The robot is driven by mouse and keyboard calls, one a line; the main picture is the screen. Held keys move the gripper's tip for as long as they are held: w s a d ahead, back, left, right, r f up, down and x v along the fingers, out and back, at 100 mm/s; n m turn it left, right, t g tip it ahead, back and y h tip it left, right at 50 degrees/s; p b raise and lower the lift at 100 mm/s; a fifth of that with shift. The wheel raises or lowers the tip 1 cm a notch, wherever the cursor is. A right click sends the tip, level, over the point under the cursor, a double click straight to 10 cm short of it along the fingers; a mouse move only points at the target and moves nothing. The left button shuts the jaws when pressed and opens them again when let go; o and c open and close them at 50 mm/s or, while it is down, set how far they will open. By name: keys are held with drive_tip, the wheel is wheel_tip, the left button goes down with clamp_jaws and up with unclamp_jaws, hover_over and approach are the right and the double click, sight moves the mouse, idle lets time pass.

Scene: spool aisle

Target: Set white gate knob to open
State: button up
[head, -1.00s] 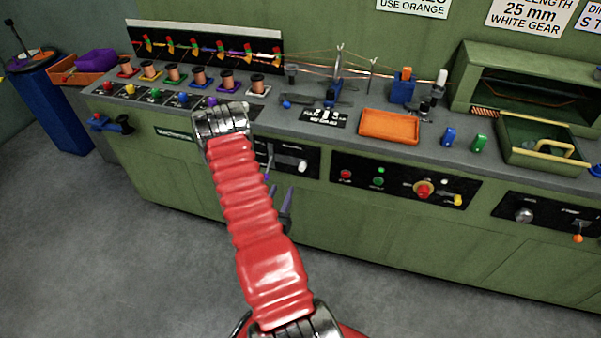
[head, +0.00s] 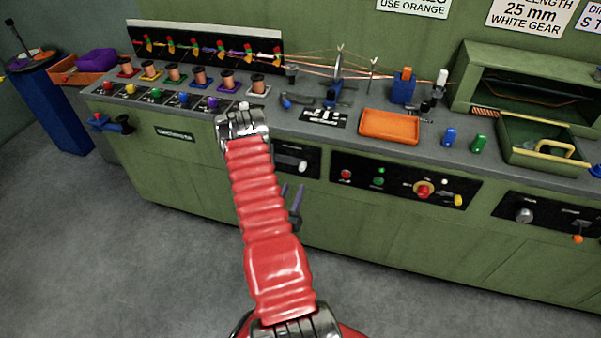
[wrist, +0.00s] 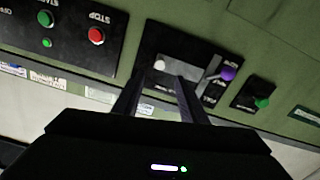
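In the head view, a small white knob (head: 244,106) sits at the right end of a row of coloured knobs along the bench's front edge. My arm's metal joint is just below it in the picture. Its setting is too small to read. My gripper (head: 292,187) shows beside my red arm, in front of the cabinet and well below that knob. In the wrist view, the fingers of my gripper (wrist: 158,82) are apart with nothing between them. They point toward a dark panel with a white round control (wrist: 160,64) and a purple-tipped lever (wrist: 227,74).
Spools stand behind the knob row. A red stop button (head: 346,174) and a green button (head: 378,181) are on the front panel to the right. An orange tray (head: 390,126) and a green drawer-like bin (head: 543,143) are on the bench. The floor at left is clear.

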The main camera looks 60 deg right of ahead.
sight(302, 170)
drive_tip(key=d, duration=0.3)
drive_tip(key=w+d, duration=0.1)
drive_tip(key=d, duration=0.6)
drive_tip(key=shift+w+d, duration=0.15)
drive_tip(key=shift+w, duration=0.2)
drive_tip(key=shift+c, duration=0.3)
clamp_jaws()
drive_tip(key=shift+s, duration=0.1)
